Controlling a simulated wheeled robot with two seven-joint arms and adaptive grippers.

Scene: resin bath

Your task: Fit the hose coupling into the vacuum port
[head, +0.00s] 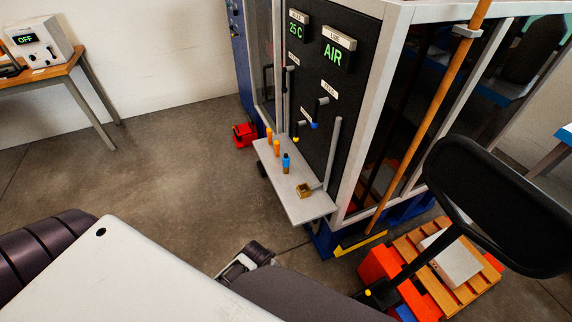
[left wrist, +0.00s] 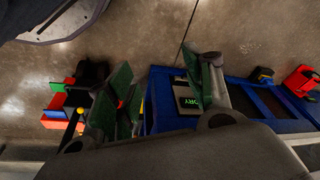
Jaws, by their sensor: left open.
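A small piece with a blue body, dark top and tan lower end (head: 286,163) stands upright on the grey shelf (head: 305,211) of the machine; it may be the hose coupling. A brass-coloured block (head: 304,190) with a dark recess sits near the shelf's front end; it may be the vacuum port, but I cannot tell. The two are apart. What appears to be my left gripper (head: 243,263) is low in front of the shelf. Its green-padded fingers show in the left wrist view (left wrist: 164,88), spread and empty. My right gripper is not in view.
Two orange pegs (head: 272,138) stand on the shelf. Above it, the black panel (head: 318,95) carries levers and displays reading 25 C and AIR. Open floor (head: 165,160) lies left.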

